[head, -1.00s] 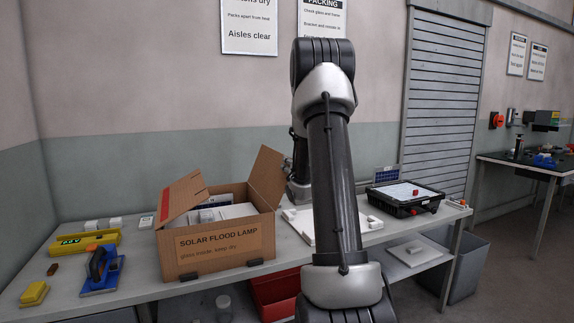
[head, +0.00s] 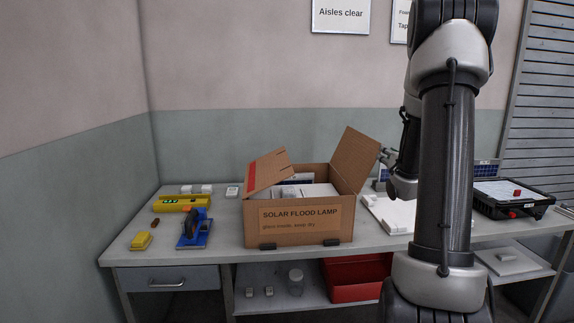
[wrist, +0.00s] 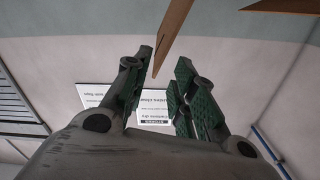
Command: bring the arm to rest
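My gripper (wrist: 165,62) shows in the wrist view with its two green-padded fingers apart and nothing between them. In the head view my arm stands upright on the right, and the gripper is partly hidden beside the arm, just right of the open carton. The cardboard carton (head: 299,236), marked SOLAR FLOOD LAMP, stands on the bench with its flaps up and pale boxes inside. A carton flap (wrist: 172,35) reaches into the top of the wrist view, close to the fingers. I cannot tell whether they touch.
The bench (head: 210,248) holds a yellow level (head: 181,204), a blue tool (head: 195,232), a yellow block (head: 141,241) and a black case (head: 513,203). A white panel (head: 385,212) lies right of the carton. A red bin (head: 357,280) sits below.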

